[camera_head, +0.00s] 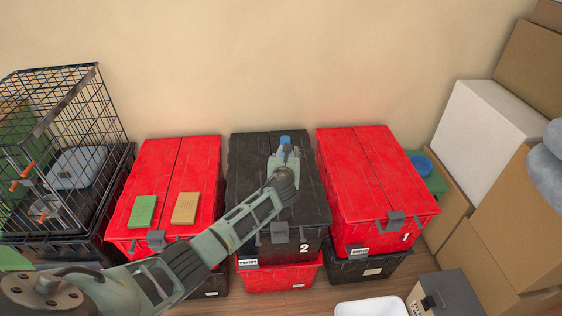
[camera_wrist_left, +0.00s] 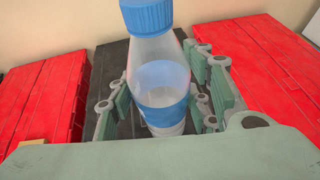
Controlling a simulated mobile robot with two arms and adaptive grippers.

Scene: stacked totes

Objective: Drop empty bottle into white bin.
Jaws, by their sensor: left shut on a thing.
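A clear bottle with a blue cap and a blue label band stands upright between the fingers in the left wrist view (camera_wrist_left: 160,60). My left gripper (camera_head: 285,154) is shut on this bottle, over the black tote marked 2 (camera_head: 245,160). In the head view only the bottle's blue cap (camera_head: 285,140) shows clearly; the gripper hides the rest. A white bin (camera_head: 371,308) stands on the floor at the bottom edge, right of centre, partly cut off by the frame. My right gripper is not in view.
Red totes stand left (camera_head: 150,170) and right (camera_head: 365,165) of the black one. A green block (camera_head: 143,211) and a tan block (camera_head: 185,208) lie on the left tote. A wire cage (camera_head: 75,110) stands far left, cardboard boxes (camera_head: 500,240) right. A grey box (camera_head: 455,290) stands beside the bin.

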